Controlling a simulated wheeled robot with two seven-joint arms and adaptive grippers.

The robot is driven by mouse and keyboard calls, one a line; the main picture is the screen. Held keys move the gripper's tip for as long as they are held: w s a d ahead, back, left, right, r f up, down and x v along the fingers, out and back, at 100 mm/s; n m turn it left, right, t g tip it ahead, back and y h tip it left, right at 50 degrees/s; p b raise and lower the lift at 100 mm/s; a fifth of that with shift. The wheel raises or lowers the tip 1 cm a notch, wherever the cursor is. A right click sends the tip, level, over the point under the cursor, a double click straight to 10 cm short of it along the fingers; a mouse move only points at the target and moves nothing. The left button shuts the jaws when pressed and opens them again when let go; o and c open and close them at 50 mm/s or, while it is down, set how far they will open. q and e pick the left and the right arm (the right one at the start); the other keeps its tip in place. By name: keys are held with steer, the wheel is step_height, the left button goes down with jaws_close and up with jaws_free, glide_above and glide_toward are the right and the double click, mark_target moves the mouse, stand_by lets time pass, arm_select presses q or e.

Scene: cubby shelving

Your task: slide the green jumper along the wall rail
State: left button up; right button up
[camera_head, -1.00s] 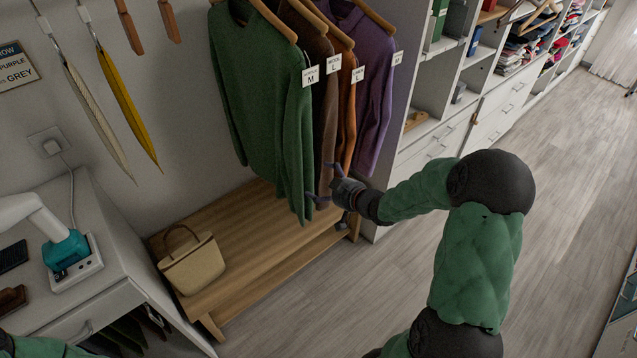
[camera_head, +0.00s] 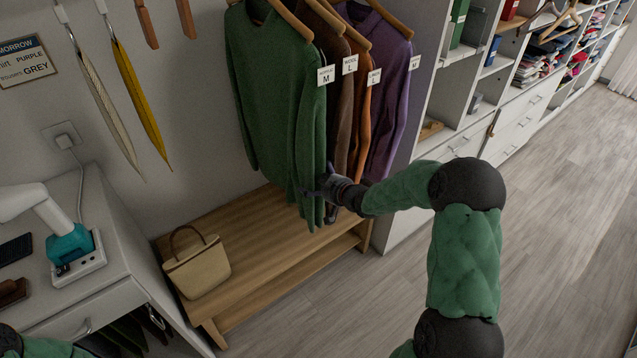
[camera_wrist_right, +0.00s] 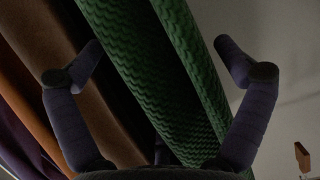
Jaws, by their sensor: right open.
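The green jumper (camera_head: 275,95) hangs at the left end of the row of clothes, with a tag marked M. My right gripper (camera_head: 318,202) is at the lower part of its near sleeve. In the right wrist view the gripper (camera_wrist_right: 165,60) is open, with green knit (camera_wrist_right: 150,75) between its spread fingers. The fingers do not visibly pinch the cloth. The rail itself is out of view above the head picture. My left gripper is not in view; only a bit of my left arm shows at the lower left corner.
Brown (camera_head: 341,110), orange (camera_head: 361,120) and purple (camera_head: 392,95) garments hang just right of the jumper. A wooden bench (camera_head: 255,245) with a beige bag (camera_head: 198,268) stands below. Umbrellas (camera_head: 138,95) hang on the wall at left. Floor at right is clear.

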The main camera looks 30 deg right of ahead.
steer(key=c, duration=1.6)
steer(key=shift+s+a+b, duration=0.2)
steer(key=shift+a+b, duration=0.9)
steer(key=shift+a, duration=0.85)
steer(key=shift+s+a+b, duration=0.15)
steer(key=shift+a+b, duration=0.95)
steer(key=shift+a, duration=0.85)
steer(key=o, duration=1.6)
steer(key=shift+s+d, duration=0.1)
steer(key=a+v, duration=0.1)
steer(key=v, duration=1)
steer(key=shift+s+d, duration=0.4)
steer(key=shift+d, duration=0.1)
